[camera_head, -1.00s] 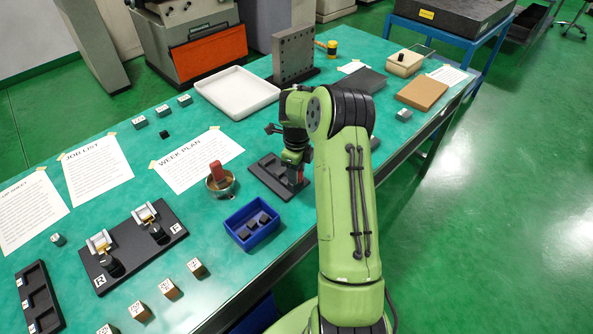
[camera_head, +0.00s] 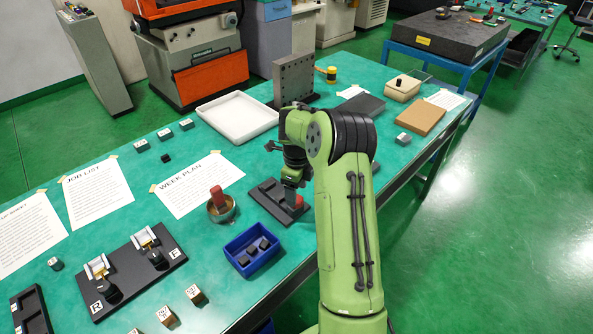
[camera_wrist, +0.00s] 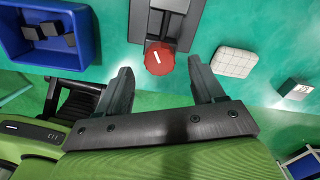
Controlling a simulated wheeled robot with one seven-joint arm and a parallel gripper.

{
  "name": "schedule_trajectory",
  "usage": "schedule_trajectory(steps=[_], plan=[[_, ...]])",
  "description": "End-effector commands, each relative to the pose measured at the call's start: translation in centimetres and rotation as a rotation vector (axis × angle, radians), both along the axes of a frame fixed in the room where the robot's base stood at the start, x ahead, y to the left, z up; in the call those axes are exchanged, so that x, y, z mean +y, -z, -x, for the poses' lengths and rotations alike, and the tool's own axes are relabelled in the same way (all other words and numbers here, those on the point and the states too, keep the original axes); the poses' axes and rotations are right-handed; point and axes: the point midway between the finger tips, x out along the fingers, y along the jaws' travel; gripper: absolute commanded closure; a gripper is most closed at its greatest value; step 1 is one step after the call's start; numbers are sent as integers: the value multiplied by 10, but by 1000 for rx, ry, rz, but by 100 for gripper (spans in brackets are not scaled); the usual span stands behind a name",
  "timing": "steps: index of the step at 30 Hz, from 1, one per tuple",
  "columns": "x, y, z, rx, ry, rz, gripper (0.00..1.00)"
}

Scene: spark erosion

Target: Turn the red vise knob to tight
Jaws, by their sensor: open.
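The vise (camera_head: 268,201) is a dark base with raised grey parts, lying on the green table beneath my gripper. In the wrist view the round red knob (camera_wrist: 159,63) carries a short white mark and sits at the end of the grey vise body (camera_wrist: 159,26). My open gripper (camera_wrist: 159,66) has one finger on each side of the knob, with a visible gap on both sides. I cannot tell the height between fingertips and knob.
A blue bin (camera_head: 252,250) with dark blocks stands close left of the vise; it also shows in the wrist view (camera_wrist: 88,38). A round bowl (camera_head: 221,208) holds a red-topped object. In the wrist view, a pale pad (camera_wrist: 234,62) lies right of the knob.

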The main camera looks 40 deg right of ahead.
Motion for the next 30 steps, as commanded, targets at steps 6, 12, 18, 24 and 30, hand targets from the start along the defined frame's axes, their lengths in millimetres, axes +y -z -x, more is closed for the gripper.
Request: schedule_trajectory(steps=[6,12,18,24,30], plan=[[0,-68,-2,-6,0,5,32],[0,-115,-1,-4,-1,3,32],[0,-129,0,-1,0,0,32],[0,-129,0,-1,0,0,32],[0,-128,0,-1,0,0,32]])
